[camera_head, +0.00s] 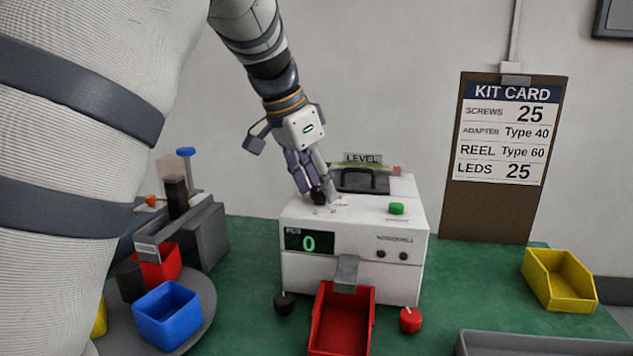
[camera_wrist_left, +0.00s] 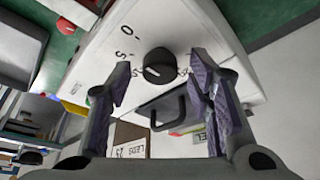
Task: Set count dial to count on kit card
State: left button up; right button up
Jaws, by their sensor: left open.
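The counting machine (camera_head: 350,270) is a white box with a small display (camera_head: 309,242) that reads 0. Its count dial (camera_wrist_left: 158,67) is a round black knob with a pale pointer line, on the top face among printed marks including 0 and 5. My left gripper (camera_head: 320,192) is over the machine's top. In the left wrist view its fingers (camera_wrist_left: 160,72) are spread on either side of the dial, with gaps visible. The kit card (camera_head: 504,133) on the wall board reads Screws 25, Adapter Type 40, Reel Type 60, LEDs 25. My right gripper is out of view.
A black handle (camera_head: 362,180) and a LEVEL label (camera_head: 363,158) lie behind the dial. A green button (camera_head: 396,208) is to the right. A red bin (camera_head: 343,320) stands in front, a yellow bin (camera_head: 558,281) at right, a blue bin (camera_head: 167,315) on a round tray at left.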

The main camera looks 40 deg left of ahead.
pick_arm(q)
grip_shut()
